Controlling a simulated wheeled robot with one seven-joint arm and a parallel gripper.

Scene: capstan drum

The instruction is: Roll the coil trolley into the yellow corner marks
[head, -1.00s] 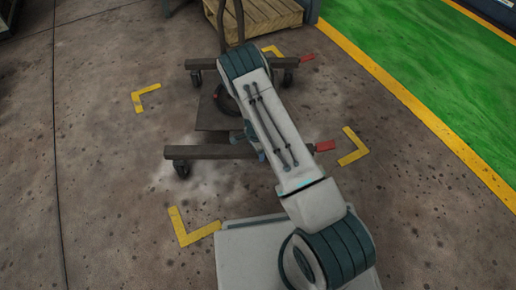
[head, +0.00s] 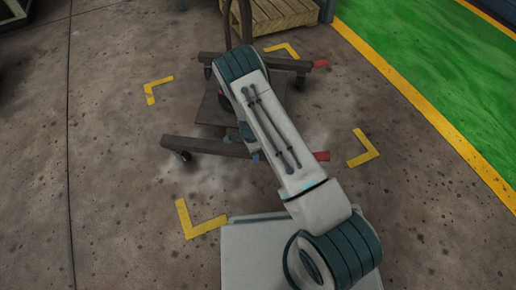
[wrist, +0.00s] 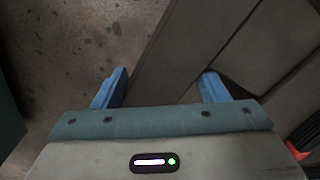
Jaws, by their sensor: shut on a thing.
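The coil trolley, a dark brown frame on casters with a hoop upright (head: 238,20) and red-tipped bars, stands among the yellow corner marks, turned relative to them. Its near bar (head: 195,144) is inside the front-left mark (head: 200,220) and front-right mark (head: 364,150). Its far bar (head: 212,57) reaches past the back-right mark (head: 283,49). The back-left mark (head: 157,88) lies left of the frame. My gripper (wrist: 163,90) is shut on a flat brown trolley bar (wrist: 165,65), which runs between its blue fingers. In the head view my arm hides much of the trolley's middle.
A wooden pallet (head: 285,12) stands just behind the trolley. A yellow floor line (head: 430,110) borders a green floor area (head: 420,60) at right. Open concrete (head: 110,180) lies to the left.

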